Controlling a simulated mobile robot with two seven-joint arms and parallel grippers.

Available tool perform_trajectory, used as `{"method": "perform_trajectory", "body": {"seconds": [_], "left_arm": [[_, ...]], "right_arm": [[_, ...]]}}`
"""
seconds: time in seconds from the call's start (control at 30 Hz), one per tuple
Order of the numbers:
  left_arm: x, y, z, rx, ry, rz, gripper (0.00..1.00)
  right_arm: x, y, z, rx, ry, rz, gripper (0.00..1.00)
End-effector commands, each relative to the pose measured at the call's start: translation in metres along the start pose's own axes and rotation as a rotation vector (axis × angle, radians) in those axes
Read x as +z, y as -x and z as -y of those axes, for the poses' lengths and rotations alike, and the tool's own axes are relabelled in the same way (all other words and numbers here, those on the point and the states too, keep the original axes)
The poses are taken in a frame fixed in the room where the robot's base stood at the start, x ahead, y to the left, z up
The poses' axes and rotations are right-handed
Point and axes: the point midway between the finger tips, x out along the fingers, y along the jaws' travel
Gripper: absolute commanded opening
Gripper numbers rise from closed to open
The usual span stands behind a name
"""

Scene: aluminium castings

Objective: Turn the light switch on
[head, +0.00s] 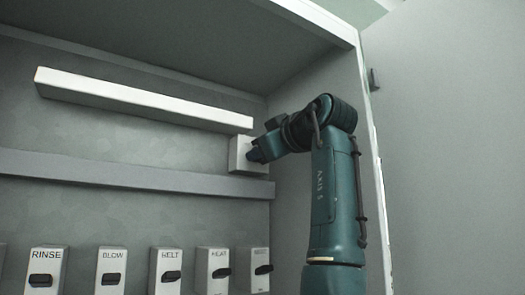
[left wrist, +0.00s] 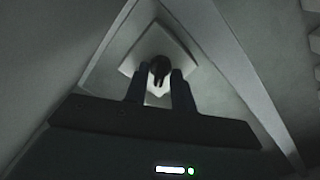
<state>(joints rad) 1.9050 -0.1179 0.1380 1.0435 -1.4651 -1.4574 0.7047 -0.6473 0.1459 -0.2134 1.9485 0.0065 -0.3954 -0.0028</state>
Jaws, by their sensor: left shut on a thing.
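The light switch is a pale square box (head: 236,156) on the cabinet's back wall, near its right corner between a white bar and a grey rail. In the left wrist view its plate (left wrist: 184,45) appears as a tilted square with a dark toggle (left wrist: 159,66) at its middle. My left gripper (head: 253,154) is at the box, its two dark fingers (left wrist: 158,80) on either side of the toggle and shut on it. The gripper hides part of the box in the head view, and I cannot tell the toggle's position. My right gripper is not in view.
Several labelled switch boxes, such as RINSE (head: 46,268) and BELT (head: 165,270), line the lower wall. The white bar (head: 140,98) runs above the light switch, the grey rail (head: 130,172) below it. The cabinet's side wall (head: 290,185) is close on the right.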

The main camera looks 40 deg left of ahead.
Motion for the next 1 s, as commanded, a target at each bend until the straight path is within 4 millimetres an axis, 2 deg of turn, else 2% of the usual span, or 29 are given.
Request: {"method": "perform_trajectory", "body": {"seconds": [0.37,1.0], "left_arm": [[-0.0004,0.0002,-0.0004,0.0,-0.094,0.0,0.03],[-0.0004,0.0003,-0.0024,0.0,-0.656,-0.003,0.02]], "right_arm": [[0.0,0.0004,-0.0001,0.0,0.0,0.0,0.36],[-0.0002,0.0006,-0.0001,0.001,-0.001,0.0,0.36]]}}
